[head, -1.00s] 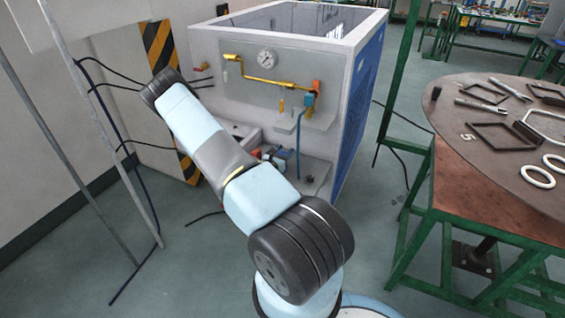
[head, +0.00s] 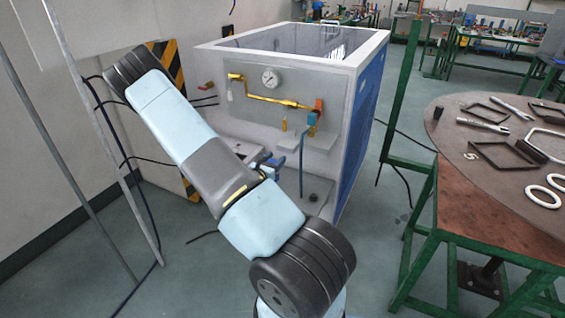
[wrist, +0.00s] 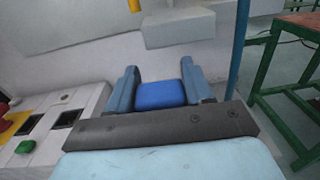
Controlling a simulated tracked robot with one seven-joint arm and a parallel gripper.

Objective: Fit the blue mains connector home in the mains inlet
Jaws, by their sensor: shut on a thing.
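In the wrist view the blue mains connector (wrist: 160,95) sits between the two blue-grey fingers of my gripper (wrist: 161,84). The gripper is shut on it, with a finger at each side. The connector's front end faces the pale generator wall, and a gap to that wall seems to show. I cannot make out the mains inlet for certain in either view. In the head view a small blue shape (head: 268,166) shows past my arm, low in front of the generator; I cannot tell the connector from the fingers there.
The generator (head: 350,75) carries a gauge, a yellow pipe and a blue hose (head: 301,165). In the wrist view a pale panel with dark square openings and red and green parts (wrist: 25,145) lies at left. A round-topped table (head: 450,125) stands at right, with clear floor between.

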